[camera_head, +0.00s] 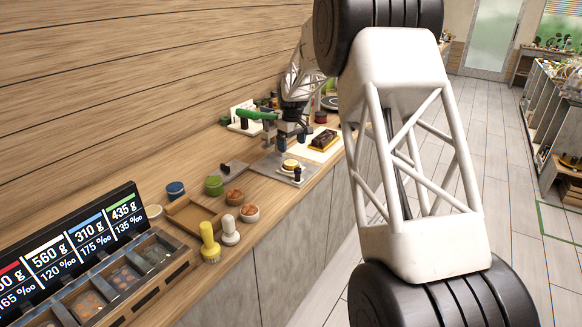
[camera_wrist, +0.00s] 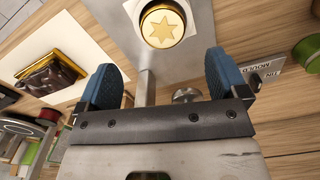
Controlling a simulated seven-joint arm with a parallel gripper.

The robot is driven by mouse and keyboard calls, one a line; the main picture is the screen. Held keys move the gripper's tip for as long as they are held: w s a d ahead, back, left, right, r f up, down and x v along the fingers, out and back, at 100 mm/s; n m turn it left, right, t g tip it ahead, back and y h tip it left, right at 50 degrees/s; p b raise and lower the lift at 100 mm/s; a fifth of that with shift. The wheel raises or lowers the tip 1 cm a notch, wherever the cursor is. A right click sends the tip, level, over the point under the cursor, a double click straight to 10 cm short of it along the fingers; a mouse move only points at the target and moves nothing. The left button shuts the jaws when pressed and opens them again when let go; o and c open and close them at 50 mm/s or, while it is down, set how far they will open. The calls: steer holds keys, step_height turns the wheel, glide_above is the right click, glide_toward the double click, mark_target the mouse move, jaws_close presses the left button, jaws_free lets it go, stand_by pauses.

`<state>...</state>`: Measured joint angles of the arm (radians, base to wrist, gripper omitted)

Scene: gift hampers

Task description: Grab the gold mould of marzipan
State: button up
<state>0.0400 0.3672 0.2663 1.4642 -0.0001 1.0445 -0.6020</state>
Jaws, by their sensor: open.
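The gold mould (camera_wrist: 147,36) is a round gold ring around pale marzipan (camera_wrist: 165,27) stamped with a star. It sits on a white square on a grey metal plate (camera_wrist: 204,14), at the top centre of the wrist view. In the head view the small mould (camera_head: 290,166) stands on the plate on the counter, below my gripper (camera_head: 288,138). In the wrist view my gripper (camera_wrist: 163,78) has its two blue fingers wide apart with nothing between them. The mould lies beyond the fingertips, roughly centred between them, and appears apart from them.
A dark block in a gold tray (camera_head: 323,140) lies on a white sheet beyond the plate. A sign lettered "MOULD" (camera_wrist: 266,78) lies right of the fingers. Small bowls (camera_head: 250,213), a yellow brush (camera_head: 209,243) and a price board (camera_head: 70,255) stand nearer on the counter.

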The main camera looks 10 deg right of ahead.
mark_target(292, 163)
steer(key=shift+f, duration=1.3)
steer(key=shift+s+f, duration=0.15)
steer(key=shift+f, duration=1.15)
steer(key=shift+s+f, duration=0.1)
steer(key=shift+f, duration=1.2)
steer(key=c, duration=1)
steer(key=shift+r, duration=0.15)
steer(key=shift+r, duration=4.9)
